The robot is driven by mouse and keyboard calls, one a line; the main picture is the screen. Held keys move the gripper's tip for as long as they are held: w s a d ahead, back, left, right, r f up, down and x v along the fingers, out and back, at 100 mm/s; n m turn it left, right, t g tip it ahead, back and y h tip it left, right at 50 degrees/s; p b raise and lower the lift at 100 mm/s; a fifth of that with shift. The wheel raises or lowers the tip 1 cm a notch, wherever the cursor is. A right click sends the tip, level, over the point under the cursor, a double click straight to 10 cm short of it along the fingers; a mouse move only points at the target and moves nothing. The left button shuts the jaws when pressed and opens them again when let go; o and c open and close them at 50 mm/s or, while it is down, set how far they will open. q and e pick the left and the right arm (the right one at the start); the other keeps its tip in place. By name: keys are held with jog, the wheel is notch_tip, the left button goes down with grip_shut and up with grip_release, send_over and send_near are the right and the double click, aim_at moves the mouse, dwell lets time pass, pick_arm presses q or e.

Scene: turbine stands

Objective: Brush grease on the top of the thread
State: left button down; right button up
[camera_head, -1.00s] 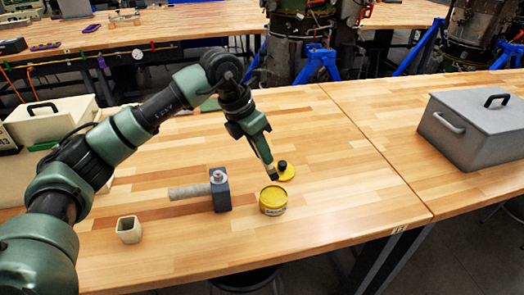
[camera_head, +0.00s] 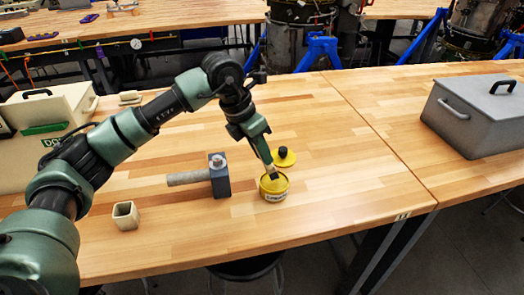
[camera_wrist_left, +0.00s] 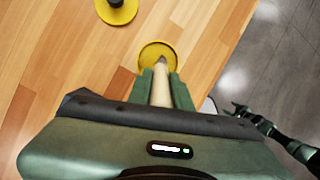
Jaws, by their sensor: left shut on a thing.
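My left gripper (camera_head: 262,152) is shut on a brush (camera_head: 269,170), which points down and slightly right. The brush tip is at the mouth of the open yellow grease can (camera_head: 274,193). In the left wrist view the brush handle (camera_wrist_left: 161,90) runs between the fingers, its tip over the can (camera_wrist_left: 150,51). How deep the bristles sit is unclear. A dark block (camera_head: 220,182) with a pale ribbed cylinder (camera_head: 186,178), apparently the thread, lies left of the can. A dark jointed arm in the left wrist view, apparently with my right gripper (camera_wrist_left: 240,111), is too small to read.
The yellow lid (camera_head: 284,160) with a black knob lies behind the can. A small square cup (camera_head: 125,214) stands at front left, a beige case (camera_head: 40,125) at back left. A grey toolbox (camera_head: 475,118) stands at right. The tabletop between can and toolbox is clear.

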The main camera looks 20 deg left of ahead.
pick_arm(q)
jog(key=shift+f, duration=0.3)
dwell(0.5)
jog(key=shift+f+b, duration=0.2)
jog(key=shift+b, duration=0.2)
jog(key=shift+f, duration=0.1)
dwell(1.3)
jog(key=shift+r+p, duration=1.95)
jog(key=shift+r, duration=1.65)
jog(key=shift+s+f, duration=0.1)
jog(key=shift+f, duration=0.05)
